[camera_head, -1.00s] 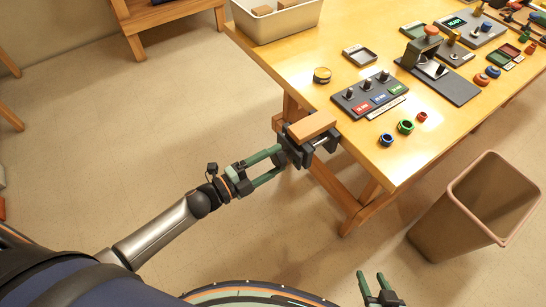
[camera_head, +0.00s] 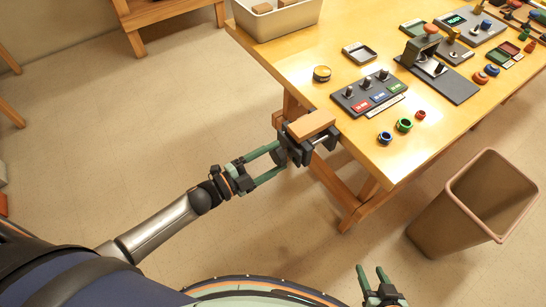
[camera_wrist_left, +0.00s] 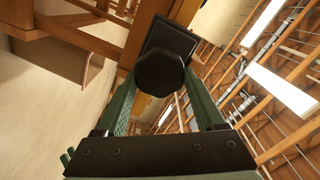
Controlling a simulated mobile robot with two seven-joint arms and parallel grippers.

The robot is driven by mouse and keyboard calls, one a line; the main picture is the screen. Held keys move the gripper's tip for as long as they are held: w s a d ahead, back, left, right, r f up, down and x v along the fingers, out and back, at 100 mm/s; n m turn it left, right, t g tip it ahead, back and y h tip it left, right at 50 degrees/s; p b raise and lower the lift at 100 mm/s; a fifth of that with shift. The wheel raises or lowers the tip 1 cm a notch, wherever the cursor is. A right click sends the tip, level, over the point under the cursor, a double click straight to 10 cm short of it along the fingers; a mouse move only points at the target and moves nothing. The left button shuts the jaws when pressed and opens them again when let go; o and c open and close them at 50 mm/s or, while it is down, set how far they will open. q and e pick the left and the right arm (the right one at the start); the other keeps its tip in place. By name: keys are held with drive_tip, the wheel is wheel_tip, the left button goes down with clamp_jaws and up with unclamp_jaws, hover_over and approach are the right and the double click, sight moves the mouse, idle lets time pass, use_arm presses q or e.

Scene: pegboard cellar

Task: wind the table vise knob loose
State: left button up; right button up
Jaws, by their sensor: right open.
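The table vise (camera_head: 310,145) is clamped at the near left corner of the wooden table, with a wooden block (camera_head: 311,124) on top. Its dark knob (camera_head: 280,156) faces my left arm. In the left wrist view the knob is black and many-sided (camera_wrist_left: 160,73), with a dark plate behind it. My left gripper (camera_head: 279,156) reaches in from the left with its two green fingers on opposite sides of the knob, seemingly touching it. My right gripper (camera_head: 371,268) is open and empty at the bottom of the head view, away from the table.
A control panel with knobs (camera_head: 367,92), several coloured rings (camera_head: 404,125) and a round yellow-topped tin (camera_head: 321,73) lie on the table near the vise. A brown bin (camera_head: 472,205) stands on the floor at right.

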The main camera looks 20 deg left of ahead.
use_arm(q)
drive_tip(key=o, duration=0.4)
drive_tip(key=shift+o, duration=0.2)
drive_tip(key=v, duration=1.2)
drive_tip(key=shift+s+a, duration=0.2)
drive_tip(key=s+d+f+n+g+y+p, duration=0.3)
drive_tip(key=s+d+f+n+g+y, duration=0.2)
drive_tip(key=n, duration=1.2)
drive_tip(key=s+f+y, duration=0.2)
drive_tip(key=y, duration=0.1)
drive_tip(key=shift+s+y+p, duration=0.3)
drive_tip(key=shift+s+p, duration=0.05)
drive_tip(key=shift+s, duration=0.05)
